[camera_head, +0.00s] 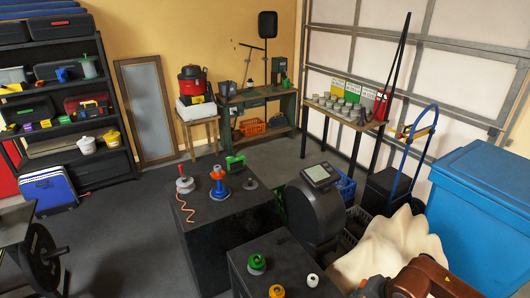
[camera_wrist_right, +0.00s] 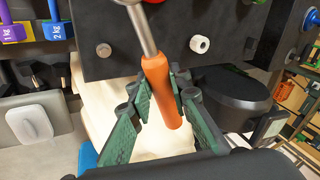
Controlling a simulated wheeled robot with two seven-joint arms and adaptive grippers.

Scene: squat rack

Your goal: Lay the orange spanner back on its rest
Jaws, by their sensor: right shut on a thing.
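The orange spanner (camera_wrist_right: 160,85) has an orange handle and a bare metal shaft, and shows in the right wrist view. Its handle is between the green fingers of my right gripper (camera_wrist_right: 164,88), which is shut on it. The shaft points up in the picture across a dark box top, and its head is cut off by the upper frame edge. I cannot tell whether the spanner touches the box. I cannot make out its rest in either view. In the head view my right arm (camera_head: 425,281) enters at the lower right. My left gripper is not in view.
The near black box (camera_head: 285,262) carries a green knob (camera_head: 257,264), an orange piece (camera_head: 276,291) and a white ring (camera_head: 312,280). A second black box (camera_head: 220,225) stands behind. A dark unit with a screen (camera_head: 320,175) and a blue bin (camera_head: 485,210) stand right.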

